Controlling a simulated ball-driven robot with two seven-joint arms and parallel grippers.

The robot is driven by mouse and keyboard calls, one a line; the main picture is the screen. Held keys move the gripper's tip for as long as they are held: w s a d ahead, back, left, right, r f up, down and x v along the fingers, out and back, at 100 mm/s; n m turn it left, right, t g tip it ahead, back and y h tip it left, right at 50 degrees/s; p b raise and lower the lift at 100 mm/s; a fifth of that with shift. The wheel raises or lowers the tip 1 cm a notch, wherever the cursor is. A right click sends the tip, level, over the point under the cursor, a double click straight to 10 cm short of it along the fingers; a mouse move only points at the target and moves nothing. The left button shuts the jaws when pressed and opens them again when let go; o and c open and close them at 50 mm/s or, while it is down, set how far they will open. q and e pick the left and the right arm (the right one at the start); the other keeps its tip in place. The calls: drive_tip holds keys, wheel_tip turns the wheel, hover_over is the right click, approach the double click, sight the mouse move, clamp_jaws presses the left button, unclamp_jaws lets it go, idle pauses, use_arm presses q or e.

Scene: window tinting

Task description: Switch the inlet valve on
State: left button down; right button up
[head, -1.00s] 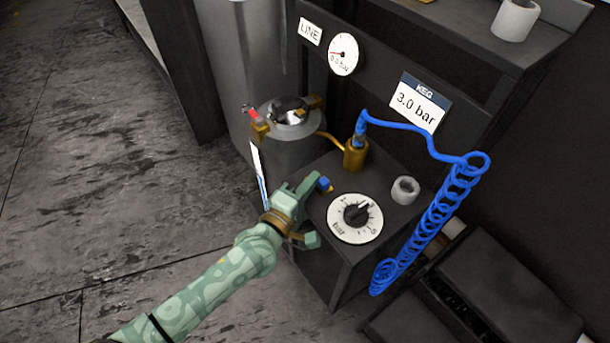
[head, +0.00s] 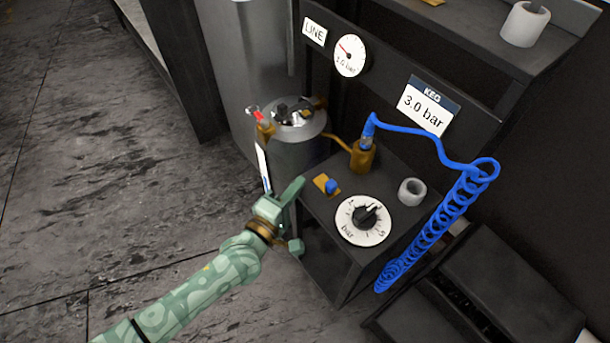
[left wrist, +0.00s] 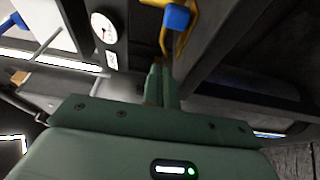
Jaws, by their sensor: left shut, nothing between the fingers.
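The inlet valve, a small blue handle (head: 331,187) on a brass base, sits on top of the dark box, left of the bar dial. My left gripper (head: 298,186) is shut and empty, at the box's left edge, a little left of the valve and apart from it. In the left wrist view, the shut fingers (left wrist: 161,82) point toward the blue handle (left wrist: 177,17), which shows at the top beyond them on yellow brass parts. My right gripper is not in view.
A black-pointer bar dial (head: 363,220), a grey cup-like ring (head: 411,191) and a brass fitting (head: 362,156) with a coiled blue hose (head: 437,232) stand on the box. A metal keg (head: 297,140) stands behind. The keg sign (head: 428,105) reads 3.0 bar. Floor is clear at left.

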use_arm(q)
drive_tip(key=p+v, duration=0.1)
drive_tip(key=v, duration=0.4)
drive_tip(key=shift+s+a, duration=0.15)
drive_tip(key=shift+a, duration=0.05)
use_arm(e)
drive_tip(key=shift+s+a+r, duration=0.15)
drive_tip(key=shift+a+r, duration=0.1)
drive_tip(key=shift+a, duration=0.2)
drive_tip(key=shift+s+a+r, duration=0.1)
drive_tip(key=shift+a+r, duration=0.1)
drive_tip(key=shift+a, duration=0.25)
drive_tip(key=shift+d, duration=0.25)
